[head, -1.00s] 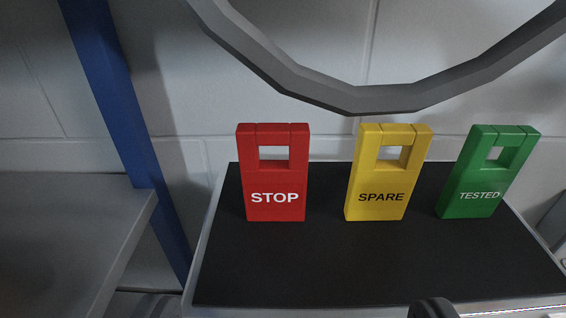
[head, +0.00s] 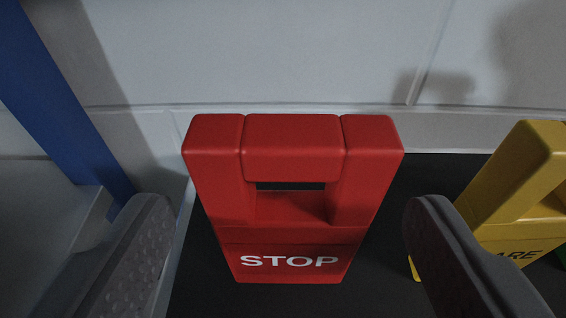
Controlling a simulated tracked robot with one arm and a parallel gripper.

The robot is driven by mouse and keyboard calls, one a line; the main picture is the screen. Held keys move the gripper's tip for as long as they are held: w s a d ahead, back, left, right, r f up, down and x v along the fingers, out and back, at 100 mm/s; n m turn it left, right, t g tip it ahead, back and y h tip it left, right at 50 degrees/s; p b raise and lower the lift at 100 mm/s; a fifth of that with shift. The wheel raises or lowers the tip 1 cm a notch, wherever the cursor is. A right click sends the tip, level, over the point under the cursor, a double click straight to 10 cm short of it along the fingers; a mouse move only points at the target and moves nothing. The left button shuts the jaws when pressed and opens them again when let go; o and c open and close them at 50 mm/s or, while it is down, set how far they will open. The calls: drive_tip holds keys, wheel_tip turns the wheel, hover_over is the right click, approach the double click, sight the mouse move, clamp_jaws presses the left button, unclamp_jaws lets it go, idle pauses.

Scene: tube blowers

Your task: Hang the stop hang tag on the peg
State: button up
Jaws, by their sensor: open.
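The red stop hang tag (head: 292,228) stands upright on a black shelf top, with a rectangular hole below its top bar and white STOP lettering. My gripper (head: 288,235) is open, with one finger to the left of the tag and one to the right. Neither finger visibly touches the tag; a gap shows on both sides. The peg is not in view.
A yellow tag (head: 520,190) stands close to the right finger, partly hidden by it. A sliver of green shows at the right edge. A blue post (head: 60,110) and a grey surface (head: 45,215) are at left. A pale wall (head: 290,55) is behind.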

drive_tip(key=shift+w+f, duration=0.2)
drive_tip(key=shift+w, duration=0.4)
drive_tip(key=c, duration=1.1)
drive_tip(key=shift+o, duration=0.2)
